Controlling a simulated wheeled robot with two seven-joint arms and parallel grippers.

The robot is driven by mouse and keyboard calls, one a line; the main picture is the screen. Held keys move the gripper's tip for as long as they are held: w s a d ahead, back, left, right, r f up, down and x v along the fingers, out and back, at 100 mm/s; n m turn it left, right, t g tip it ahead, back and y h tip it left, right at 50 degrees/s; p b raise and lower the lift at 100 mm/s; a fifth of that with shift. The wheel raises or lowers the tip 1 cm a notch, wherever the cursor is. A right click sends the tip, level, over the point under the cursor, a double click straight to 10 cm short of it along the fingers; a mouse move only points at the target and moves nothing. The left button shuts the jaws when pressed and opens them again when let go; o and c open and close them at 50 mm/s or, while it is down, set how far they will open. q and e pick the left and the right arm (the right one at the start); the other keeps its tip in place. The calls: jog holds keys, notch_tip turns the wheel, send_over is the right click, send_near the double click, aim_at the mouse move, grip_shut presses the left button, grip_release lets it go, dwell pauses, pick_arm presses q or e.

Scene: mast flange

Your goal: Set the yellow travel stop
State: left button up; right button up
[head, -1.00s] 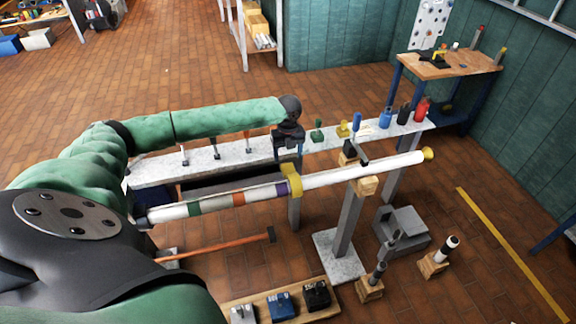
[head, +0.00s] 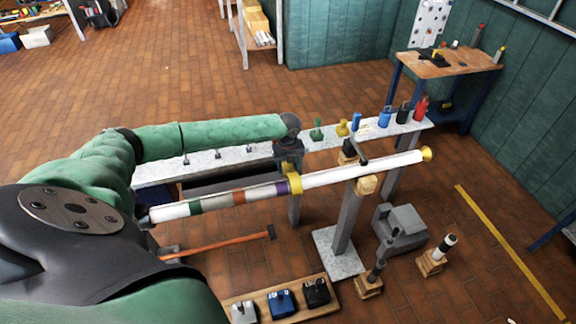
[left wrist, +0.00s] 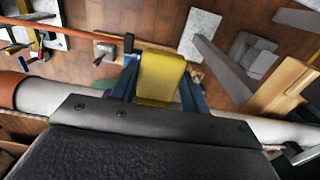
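The yellow travel stop (head: 294,189) sits around the white mast tube (head: 335,173), just right of the purple band (head: 283,187). Green (head: 195,206) and orange (head: 239,198) bands lie further left on the tube. My left gripper (head: 289,168) is directly above the stop, pointing down. In the left wrist view the stop (left wrist: 160,78) lies between the blue fingers of my left gripper (left wrist: 160,72), one on each side. The fingers look spread, and firm contact does not show. My right gripper is out of view.
A pale shelf (head: 320,141) behind the tube carries several coloured items. A post (head: 349,218) with a wooden block supports the tube. A wooden board (head: 262,312) with several small blocks lies in front. A grey box (head: 400,230) stands on the floor at right.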

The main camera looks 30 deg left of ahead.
pick_arm(q)
jog(key=c, duration=0.8)
jog(key=w+d, duration=0.4)
jog(key=w, duration=0.1)
jog(key=w+d, duration=0.2)
jog(key=w, duration=0.1)
jog(key=shift+d+r, duration=0.15)
jog(key=shift+d, duration=0.2)
jog(key=shift+c, duration=0.2)
jog(key=o, duration=1.4)
jog(key=shift+w+d, duration=0.1)
jog(key=shift+d, duration=0.05)
notch_tip(320, 180, up, 8)
jog(key=b, duration=0.2)
jog(key=shift+f+b, duration=0.2)
jog(key=shift+b, duration=0.1)
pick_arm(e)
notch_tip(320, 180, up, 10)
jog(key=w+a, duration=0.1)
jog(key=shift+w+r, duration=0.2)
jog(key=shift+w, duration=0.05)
